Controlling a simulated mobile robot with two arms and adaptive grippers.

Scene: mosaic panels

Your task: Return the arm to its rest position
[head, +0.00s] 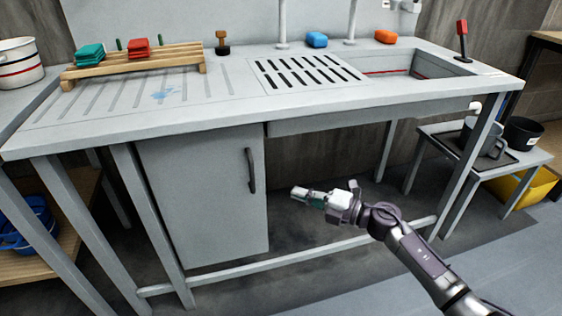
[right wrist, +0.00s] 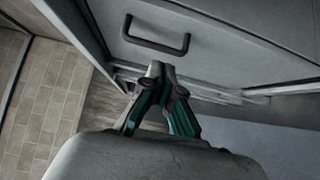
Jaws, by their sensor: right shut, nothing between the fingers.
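My right arm comes in from the lower right of the head view. Its gripper (head: 302,194) is held in the air in front of the sink bench, below the worktop and to the right of the cabinet door. The same gripper shows in the right wrist view (right wrist: 157,70), with its green-sided fingers shut together and nothing between them. The grey cabinet door (head: 200,195) is shut, and its dark handle (head: 251,170) is to the left of the gripper. The handle also shows in the right wrist view (right wrist: 155,46), apart from the fingertips. My left gripper is not in view.
A lower side table (head: 455,140) with dark pots stands right. A low metal rail (head: 330,249) crosses below the gripper.

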